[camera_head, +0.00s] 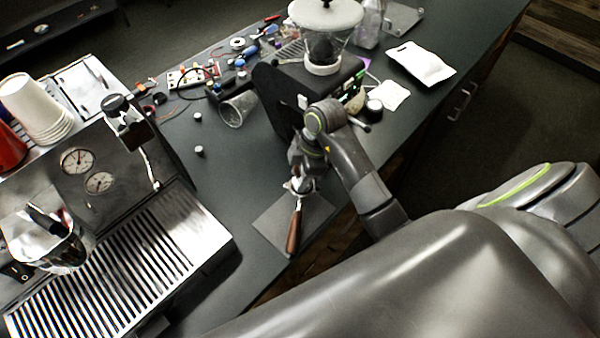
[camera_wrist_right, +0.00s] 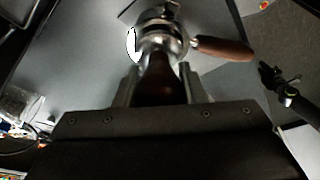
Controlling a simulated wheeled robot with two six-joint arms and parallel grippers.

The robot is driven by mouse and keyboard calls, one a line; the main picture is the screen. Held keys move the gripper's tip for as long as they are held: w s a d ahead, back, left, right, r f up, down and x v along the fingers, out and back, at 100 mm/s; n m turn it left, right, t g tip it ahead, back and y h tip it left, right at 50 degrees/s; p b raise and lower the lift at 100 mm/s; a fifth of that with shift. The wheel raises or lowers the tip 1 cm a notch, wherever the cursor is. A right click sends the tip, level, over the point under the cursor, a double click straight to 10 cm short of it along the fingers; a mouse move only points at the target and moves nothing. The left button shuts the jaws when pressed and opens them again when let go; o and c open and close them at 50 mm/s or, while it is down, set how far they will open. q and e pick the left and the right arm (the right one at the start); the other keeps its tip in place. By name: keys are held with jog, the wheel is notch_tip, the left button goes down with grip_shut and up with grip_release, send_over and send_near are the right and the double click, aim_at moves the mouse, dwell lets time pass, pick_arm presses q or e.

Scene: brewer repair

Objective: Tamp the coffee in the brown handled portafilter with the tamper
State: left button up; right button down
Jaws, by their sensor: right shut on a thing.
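The portafilter (camera_head: 294,229) lies on a grey mat (camera_head: 266,224) near the counter's front edge, its brown handle pointing toward the bottom of the head view. In the right wrist view its brown handle (camera_wrist_right: 222,47) points right from a metal head. My right gripper (camera_head: 304,166) is directly above the portafilter's head. In the right wrist view this gripper (camera_wrist_right: 158,88) is shut on the dark handle of the tamper (camera_wrist_right: 160,68). The tamper's metal end is at the basket; I cannot tell how deep it sits. The coffee is hidden. My left gripper is not in view.
An espresso machine (camera_head: 100,192) with a drip grate stands at the left. A grinder (camera_head: 290,85) stands just behind my right gripper. A clear cup (camera_head: 238,110) lies on its side. Small tools and parts clutter the counter's back. Bare counter lies between machine and mat.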

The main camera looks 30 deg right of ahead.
jog(key=shift+f+b, duration=0.55)
jog(key=shift+f, duration=0.55)
dwell(1.3)
jog(key=shift+s+p, duration=0.1)
jog(key=shift+p, duration=0.25)
dwell(0.3)
jog(key=c, duration=1.2)
grip_release()
jog(key=shift+c, duration=0.2)
jog(key=shift+r, duration=0.1)
jog(key=shift+r, duration=0.35)
jog(key=shift+r, duration=0.75)
